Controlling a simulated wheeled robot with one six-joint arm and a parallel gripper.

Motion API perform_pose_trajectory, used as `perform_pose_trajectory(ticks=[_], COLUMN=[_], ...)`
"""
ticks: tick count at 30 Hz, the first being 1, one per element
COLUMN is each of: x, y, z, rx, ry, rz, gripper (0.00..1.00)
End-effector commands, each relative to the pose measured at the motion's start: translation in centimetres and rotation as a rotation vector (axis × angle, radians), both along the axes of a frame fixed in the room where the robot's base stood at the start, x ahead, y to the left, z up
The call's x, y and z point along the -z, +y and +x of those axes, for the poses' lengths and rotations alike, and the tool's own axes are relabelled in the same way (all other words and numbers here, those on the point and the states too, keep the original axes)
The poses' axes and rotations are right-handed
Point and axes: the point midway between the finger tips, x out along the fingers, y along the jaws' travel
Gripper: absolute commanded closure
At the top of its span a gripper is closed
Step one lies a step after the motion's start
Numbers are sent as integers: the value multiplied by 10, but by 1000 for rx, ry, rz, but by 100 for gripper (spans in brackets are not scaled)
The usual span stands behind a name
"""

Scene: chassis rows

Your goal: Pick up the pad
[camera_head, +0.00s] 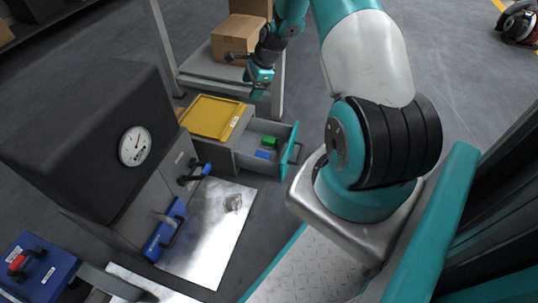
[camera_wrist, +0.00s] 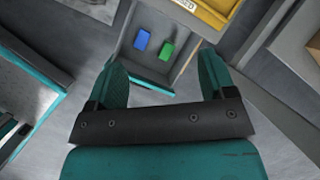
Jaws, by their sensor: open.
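Two small blocks that could be the pad lie apart in an open grey drawer (camera_head: 285,158). One is green (camera_head: 269,142) and one is blue (camera_head: 263,154). In the wrist view the blue one (camera_wrist: 142,39) is left of the green one (camera_wrist: 167,50), both beyond the fingertips. I cannot tell which is the pad. My gripper (camera_wrist: 160,70) is open, with nothing between its fingers. In the head view my gripper (camera_head: 259,84) hangs above and behind the drawer cabinet, apart from the blocks.
The drawer's teal front (camera_head: 290,150) with a handle stands pulled out. A yellow lid (camera_head: 213,116) tops the cabinet. A cardboard box (camera_head: 238,40) sits on a shelf behind. A dark machine with a gauge (camera_head: 134,146) and a shiny plate (camera_head: 205,240) are at left.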

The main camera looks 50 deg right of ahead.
Motion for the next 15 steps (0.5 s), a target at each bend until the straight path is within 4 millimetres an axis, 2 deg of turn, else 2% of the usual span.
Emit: perform_pose_trajectory(ticks=[1, 3, 6, 10, 15], x=[59, 103, 148, 178, 208], y=[-29, -58, -85, -100, -99], z=[-14, -29, -49, -62, -55], rx=[149, 324, 504, 622, 644], ry=[28, 52, 74, 87, 89], rz=[35, 72, 113, 140, 146], gripper=[23, 23, 23, 23, 23])
